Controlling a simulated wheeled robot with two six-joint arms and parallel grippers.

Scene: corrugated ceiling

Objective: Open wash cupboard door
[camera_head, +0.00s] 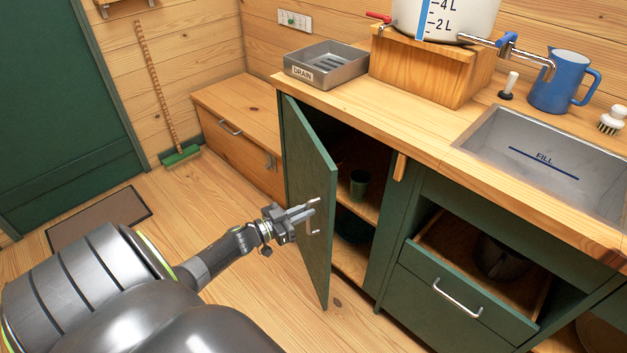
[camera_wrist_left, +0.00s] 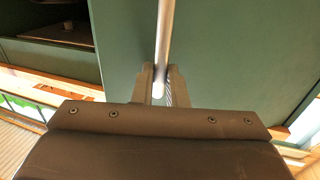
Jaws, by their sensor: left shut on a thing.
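The green wash cupboard door (camera_head: 312,170) stands swung partly open under the left end of the counter. The cupboard inside (camera_head: 362,158) shows a wooden shelf with a dark green cup (camera_head: 358,184) on it. My left gripper (camera_head: 314,212) is at the door's metal bar handle (camera_head: 314,222). In the left wrist view the fingers (camera_wrist_left: 160,85) are shut on the handle bar (camera_wrist_left: 165,40), with the green door face (camera_wrist_left: 225,50) behind it. My right gripper is not in view.
A drawer (camera_head: 455,300) to the right is pulled out, with a dark pot (camera_head: 503,258) in it. A low wooden chest (camera_head: 240,125) stands left of the cupboard. The counter holds a drain tray (camera_head: 326,66), a blue jug (camera_head: 556,82) and a sink (camera_head: 545,160). Wooden floor lies around my arm.

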